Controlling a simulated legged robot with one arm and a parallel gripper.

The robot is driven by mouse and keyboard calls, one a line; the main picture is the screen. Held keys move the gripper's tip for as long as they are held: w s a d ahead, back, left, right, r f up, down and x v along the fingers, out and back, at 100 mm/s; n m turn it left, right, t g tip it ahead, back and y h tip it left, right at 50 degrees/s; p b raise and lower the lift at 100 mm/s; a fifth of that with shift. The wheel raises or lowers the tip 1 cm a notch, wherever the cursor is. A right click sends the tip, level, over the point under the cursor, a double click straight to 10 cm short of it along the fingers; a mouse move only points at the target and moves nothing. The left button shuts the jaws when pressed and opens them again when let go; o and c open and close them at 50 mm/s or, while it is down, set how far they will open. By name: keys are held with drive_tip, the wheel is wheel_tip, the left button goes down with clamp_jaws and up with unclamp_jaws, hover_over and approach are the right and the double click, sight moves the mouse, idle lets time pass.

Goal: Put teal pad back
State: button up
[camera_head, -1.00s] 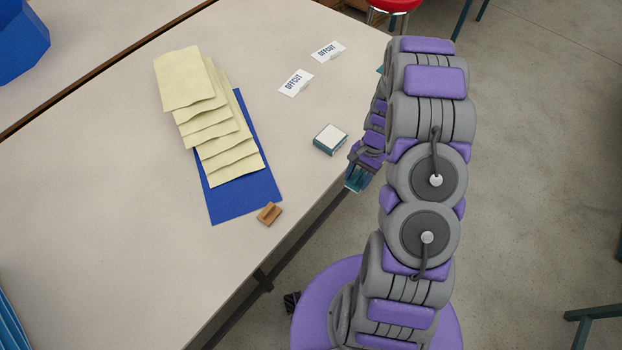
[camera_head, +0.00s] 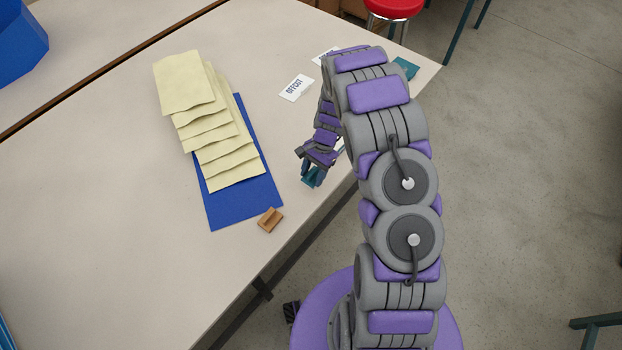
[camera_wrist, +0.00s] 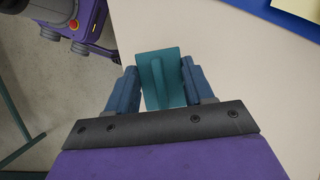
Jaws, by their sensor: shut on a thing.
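The teal pad (camera_wrist: 158,78) is a flat teal plate with a raised rib down its middle in the wrist view. My gripper (camera_wrist: 162,85) is shut on it, with one blue-grey finger at each side. In the head view my gripper (camera_head: 311,172) is over the right part of the table, right of the blue sheet, with the teal pad (camera_head: 313,178) partly showing at its tips. I cannot tell whether the pad touches the table.
A blue sheet (camera_head: 230,207) with yellow sheets (camera_head: 205,125) on it lies left of my gripper. A small brown wooden block (camera_head: 270,219) is near the table (camera_head: 120,220) edge. A white OFFCUT card (camera_head: 296,88) lies behind. A teal item (camera_head: 406,68) sits at the far right corner.

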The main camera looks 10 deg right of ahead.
sight(310, 179)
drive_tip(key=f, duration=0.1)
drive_tip(key=a+f+b, duration=0.1)
drive_tip(key=f, duration=0.1)
drive_tip(key=shift+w+a+f, duration=0.1)
drive_tip(key=shift+w+f, duration=0.05)
drive_tip(key=shift+f, duration=0.1)
drive_tip(key=shift+d+f, duration=0.1)
drive_tip(key=shift+d, duration=0.3)
drive_tip(key=o, duration=0.6)
drive_tip(key=shift+a, duration=0.1)
drive_tip(key=o, duration=0.4)
drive_tip(key=shift+a, duration=0.25)
drive_tip(key=shift+d, duration=0.15)
